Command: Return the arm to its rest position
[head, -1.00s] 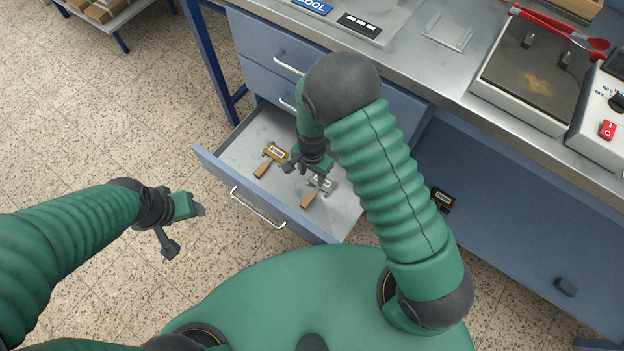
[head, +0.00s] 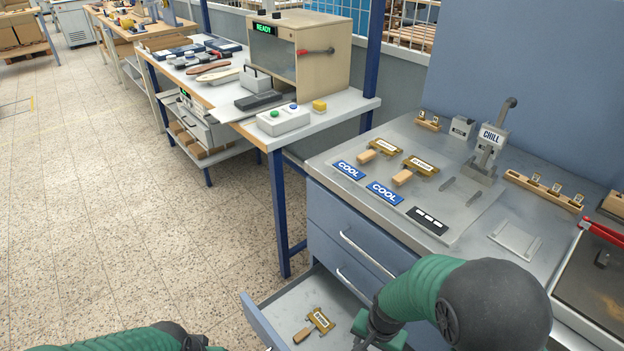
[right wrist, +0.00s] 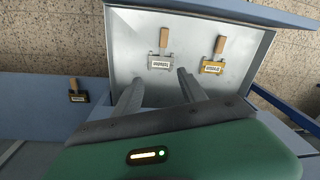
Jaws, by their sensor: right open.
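My right gripper (right wrist: 158,82) is open and empty above the open drawer, its two fingers spread in the right wrist view. A silver stamp with a wooden handle (right wrist: 160,62) lies in the drawer (right wrist: 130,28) just beyond the fingertips. A brass stamp with a wooden handle (right wrist: 213,67) lies to its right; it also shows in the head view (head: 320,320). In the head view my right arm's bent elbow covers the lower right, and the silver stamp is not visible. My left arm shows at the bottom left; its fingers are cut off by the frame.
A dark stamp (right wrist: 77,96) lies on a blue surface left of the drawer. Floor at left is clear.

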